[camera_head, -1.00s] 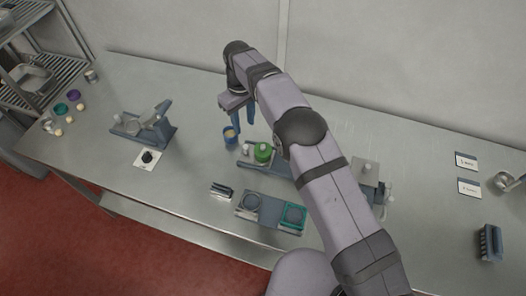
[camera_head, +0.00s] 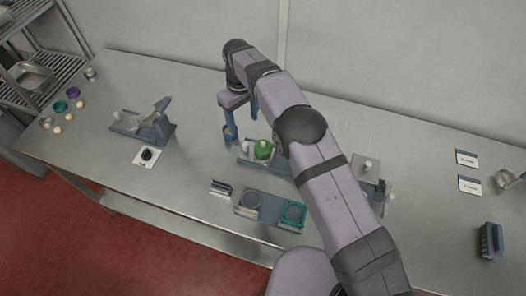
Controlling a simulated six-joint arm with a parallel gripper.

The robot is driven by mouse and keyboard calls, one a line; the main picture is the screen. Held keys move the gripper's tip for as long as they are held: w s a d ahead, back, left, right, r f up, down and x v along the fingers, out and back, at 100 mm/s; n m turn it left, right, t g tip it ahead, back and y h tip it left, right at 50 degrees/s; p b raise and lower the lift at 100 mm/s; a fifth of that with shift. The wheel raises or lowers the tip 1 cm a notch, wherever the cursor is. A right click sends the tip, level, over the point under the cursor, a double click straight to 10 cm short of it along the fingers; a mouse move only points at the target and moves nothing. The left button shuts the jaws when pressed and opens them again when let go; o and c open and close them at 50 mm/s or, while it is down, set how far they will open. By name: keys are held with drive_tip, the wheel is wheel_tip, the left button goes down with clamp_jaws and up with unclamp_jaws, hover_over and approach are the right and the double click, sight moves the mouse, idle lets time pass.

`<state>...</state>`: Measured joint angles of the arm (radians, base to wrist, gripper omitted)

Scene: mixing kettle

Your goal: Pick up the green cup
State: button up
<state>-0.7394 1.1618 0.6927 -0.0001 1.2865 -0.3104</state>
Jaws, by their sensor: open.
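A bright green round piece (camera_head: 263,149), which looks like a cup or lidded pot, stands on a grey holder right of the middle of the table. A smaller teal-green cup (camera_head: 60,107) stands at the far left end of the table. I cannot tell from the picture alone which is the green cup. My gripper (camera_head: 241,120) is open and empty, pointing down, just behind and left of the bright green piece. Its left finger partly hides a small blue cup (camera_head: 230,137). Whether that finger touches the blue cup is unclear.
A purple cup (camera_head: 73,93) and several pale balls are near the teal cup. A grey tilted stand (camera_head: 143,125) is at left. A grey tray with two round places (camera_head: 262,210) lies at the front. My arm hides part of the table's right middle.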

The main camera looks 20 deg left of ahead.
drive_tip(key=f+b, duration=0.1)
drive_tip(key=f, duration=0.1)
drive_tip(key=m+t+b, duration=0.2)
drive_tip(key=t+b, duration=0.1)
drive_tip(key=b, duration=1.5)
approach(262, 146)
drive_tip(key=s+a, duration=0.1)
drive_tip(key=a, duration=0.1)
drive_tip(key=f+m, duration=0.1)
drive_tip(key=m, duration=0.2)
drive_tip(key=w+d+f+m+t, duration=0.1)
drive_tip(key=f+m, duration=0.1)
drive_tip(key=m, duration=0.1)
drive_tip(key=f+m, duration=0.1)
drive_tip(key=m, duration=0.2)
drive_tip(key=shift+w+d+f, duration=0.15)
drive_tip(key=shift+d+f, duration=0.15)
drive_tip(key=shift+d, duration=0.1)
drive_tip(key=shift+m+t, duration=0.3)
drive_tip(key=shift+m, duration=0.6)
drive_tip(key=shift+p+x, duration=1.6)
drive_tip(key=shift+x, duration=2.1)
drive_tip(key=shift+d+r, duration=0.1)
drive_tip(key=shift+d, duration=0.05)
drive_tip(key=c, duration=0.8)
